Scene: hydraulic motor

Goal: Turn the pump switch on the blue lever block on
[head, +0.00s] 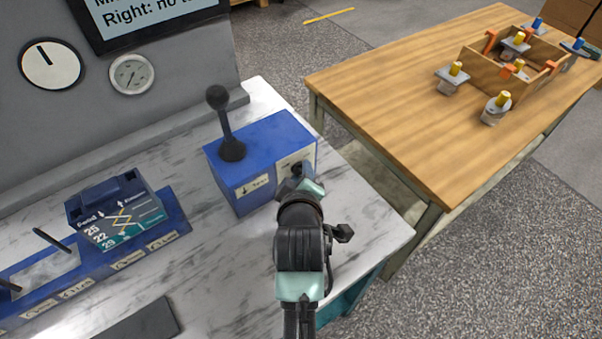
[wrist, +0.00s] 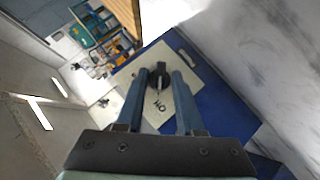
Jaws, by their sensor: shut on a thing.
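The blue lever block (head: 240,180) stands on the marble-look worktop, with an upright black ball-topped lever (head: 225,125) on its top. The pump switch is a black knob (wrist: 158,76) on a pale plate (wrist: 128,82) on the block; an "ON" mark (wrist: 160,106) shows beside it in the wrist view. My gripper (wrist: 160,78) has its two blue-grey fingers on either side of the knob, shut on it. In the head view my gripper (head: 297,178) reaches the block's right front and mostly hides the switch.
Two gauges (head: 132,75) and a screen (head: 150,15) are on the wall behind. A wooden table (head: 390,90) at the right holds a wooden crate (head: 500,75) and several fittings.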

